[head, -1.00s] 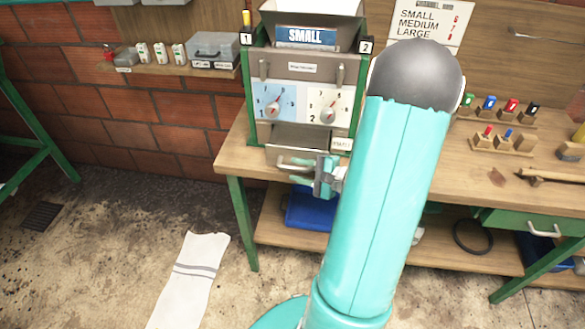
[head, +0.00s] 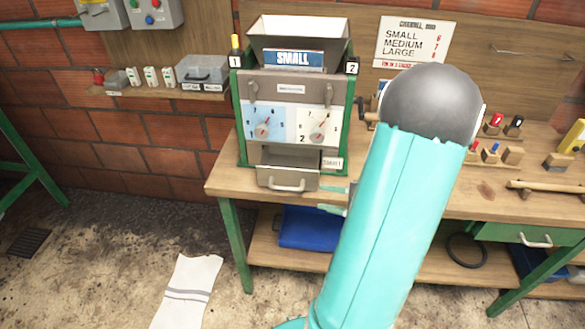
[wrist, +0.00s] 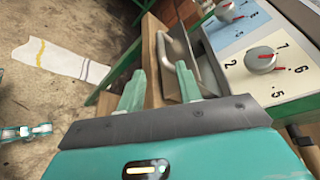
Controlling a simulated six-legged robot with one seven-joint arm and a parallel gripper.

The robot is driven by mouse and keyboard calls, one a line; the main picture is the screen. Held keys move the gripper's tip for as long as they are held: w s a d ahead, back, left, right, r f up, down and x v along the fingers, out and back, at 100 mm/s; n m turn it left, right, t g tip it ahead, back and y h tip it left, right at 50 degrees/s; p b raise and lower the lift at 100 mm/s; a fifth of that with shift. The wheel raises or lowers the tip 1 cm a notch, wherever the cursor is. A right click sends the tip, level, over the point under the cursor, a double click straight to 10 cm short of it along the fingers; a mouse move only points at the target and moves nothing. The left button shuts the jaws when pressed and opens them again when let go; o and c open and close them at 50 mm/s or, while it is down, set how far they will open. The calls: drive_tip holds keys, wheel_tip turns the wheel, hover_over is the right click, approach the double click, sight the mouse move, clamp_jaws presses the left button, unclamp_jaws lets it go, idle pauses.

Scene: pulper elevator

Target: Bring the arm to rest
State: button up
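My gripper (head: 336,197) shows in the head view just right of the drawer handle, mostly hidden behind my turquoise arm (head: 390,215). In the wrist view my gripper (wrist: 160,92) has its two pale green fingers apart, with nothing seen between them. The pulper's drawer (head: 288,178) is pulled out at the bottom of the machine. Its metal handle (head: 287,186) is clear of the fingers in the head view. In the wrist view the handle (wrist: 188,68) lies beyond the fingertips.
The grey pulper (head: 290,88) with a "SMALL" label and two dials stands on a wooden bench (head: 226,178). Small coloured-top blocks (head: 492,150) and a wooden tool (head: 548,188) lie to the right. A white cloth (head: 188,290) lies on the floor. Open floor is at left.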

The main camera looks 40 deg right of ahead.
drive_tip(key=w+a+r+n+g+y, duration=0.1)
drive_tip(key=w+a+r+n+g, duration=0.15)
drive_tip(key=a, duration=0.45)
drive_tip(key=w+a+r+n+g+y, duration=0.1)
drive_tip(key=a+r+n+g, duration=0.1)
drive_tip(key=a+n+g, duration=0.3)
drive_tip(key=w+a+r+n+g+y, duration=0.1)
drive_tip(key=a+r+n+g, duration=0.15)
drive_tip(key=a, duration=0.55)
drive_tip(key=s+a+r+n+h, duration=0.3)
drive_tip(key=a+r+n+h, duration=0.5)
drive_tip(key=a+r+n, duration=0.1)
drive_tip(key=shift+a+r+n+t, duration=0.2)
drive_tip(key=shift+a+n+t, duration=0.2)
drive_tip(key=shift+a+n, duration=0.5)
